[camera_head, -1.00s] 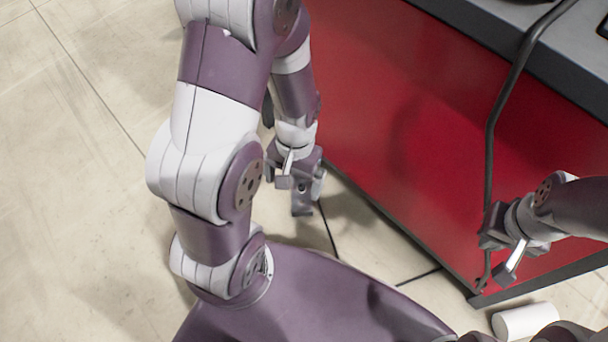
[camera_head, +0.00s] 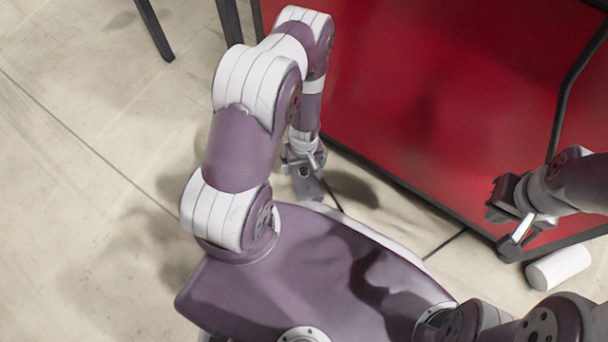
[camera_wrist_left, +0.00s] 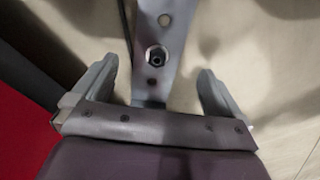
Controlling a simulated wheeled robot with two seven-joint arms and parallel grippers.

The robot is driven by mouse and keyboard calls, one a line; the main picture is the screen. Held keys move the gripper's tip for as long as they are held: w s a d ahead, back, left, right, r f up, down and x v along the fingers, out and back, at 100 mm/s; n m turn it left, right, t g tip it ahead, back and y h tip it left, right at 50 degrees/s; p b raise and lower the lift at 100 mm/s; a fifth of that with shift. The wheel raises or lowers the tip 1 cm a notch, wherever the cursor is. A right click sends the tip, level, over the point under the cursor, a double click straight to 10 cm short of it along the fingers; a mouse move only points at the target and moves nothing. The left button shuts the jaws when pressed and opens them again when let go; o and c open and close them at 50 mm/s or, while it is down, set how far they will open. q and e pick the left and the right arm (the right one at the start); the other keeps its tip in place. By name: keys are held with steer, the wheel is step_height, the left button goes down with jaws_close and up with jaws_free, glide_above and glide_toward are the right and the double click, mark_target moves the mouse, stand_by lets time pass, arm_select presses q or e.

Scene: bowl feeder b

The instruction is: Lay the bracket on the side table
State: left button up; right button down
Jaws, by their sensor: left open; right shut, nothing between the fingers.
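The grey metal bracket (camera_head: 308,187), with holes and a nut-like fitting, shows just below my left gripper (camera_head: 304,166) in the head view. In the left wrist view the bracket (camera_wrist_left: 158,58) runs up between the spread fingers of my left gripper (camera_wrist_left: 158,92), with gaps visible on both sides. I cannot tell what the bracket rests on. My right gripper (camera_head: 507,220) is shut and empty in front of the red cabinet. No tabletop of the side table shows; dark legs (camera_head: 155,30) stand at the top left and may belong to it.
A large red cabinet (camera_head: 420,90) with a dark lower edge fills the upper right. A dark cable (camera_head: 573,85) hangs over its face. A white cylinder (camera_head: 558,267) lies on the floor near my right gripper. The tiled floor (camera_head: 80,200) on the left is clear.

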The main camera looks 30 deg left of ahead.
mark_target(304, 172)
arm_select(q)
steer(key=f+b, duration=0.5)
steer(key=shift+w+f, duration=0.2)
steer(key=shift+f, duration=0.1)
steer(key=shift+r, duration=0.25)
steer(key=shift+f, duration=0.3)
steer(key=c, duration=1.7)
steer(key=shift+r, duration=0.1)
